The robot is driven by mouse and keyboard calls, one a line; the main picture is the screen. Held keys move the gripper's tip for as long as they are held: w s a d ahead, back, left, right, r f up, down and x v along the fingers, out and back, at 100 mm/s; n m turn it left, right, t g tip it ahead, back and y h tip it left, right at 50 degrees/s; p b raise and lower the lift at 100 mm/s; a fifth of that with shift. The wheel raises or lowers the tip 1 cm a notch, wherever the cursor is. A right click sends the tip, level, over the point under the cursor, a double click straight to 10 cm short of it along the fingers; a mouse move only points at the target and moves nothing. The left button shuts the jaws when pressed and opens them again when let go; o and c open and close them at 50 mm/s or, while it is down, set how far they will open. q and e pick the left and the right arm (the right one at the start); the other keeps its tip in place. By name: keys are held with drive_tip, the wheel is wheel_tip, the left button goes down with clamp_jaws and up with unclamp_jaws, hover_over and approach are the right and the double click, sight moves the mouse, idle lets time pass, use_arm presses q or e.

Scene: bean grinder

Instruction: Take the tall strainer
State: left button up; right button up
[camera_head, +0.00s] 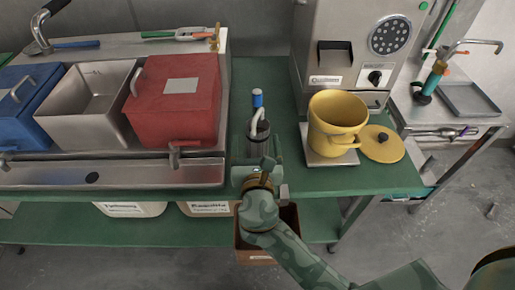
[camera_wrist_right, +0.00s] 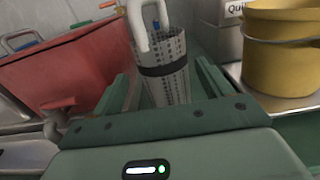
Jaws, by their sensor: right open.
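The tall strainer (camera_wrist_right: 165,65) is a grey perforated cylinder with a dark band and a light curved handle. It stands upright on the green table between the red bin and the yellow pot. In the head view the strainer (camera_head: 258,131) is partly hidden behind my right gripper (camera_head: 258,165). In the right wrist view the open fingers of my right gripper (camera_wrist_right: 165,90) are on either side of the strainer's lower part. I cannot tell whether they touch it. My left gripper is not in view.
A red bin (camera_head: 170,110) stands left of the strainer, beside a steel bin (camera_head: 88,100) and a blue bin (camera_head: 30,105). A yellow pot (camera_head: 335,115) and its lid (camera_head: 384,145) are on the right, before the steel grinder (camera_head: 350,30). A brown box (camera_head: 245,240) sits below.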

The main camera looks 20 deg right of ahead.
sight(257, 130)
drive_tip(key=x, duration=0.4)
drive_tip(key=shift+w+d+f+b, duration=0.2)
drive_tip(key=shift+d+b, duration=0.1)
drive_tip(key=shift+b, duration=0.1)
drive_tip(key=shift+s, duration=0.1)
drive_tip(key=shift+r, duration=0.1)
drive_tip(key=c, duration=1.4)
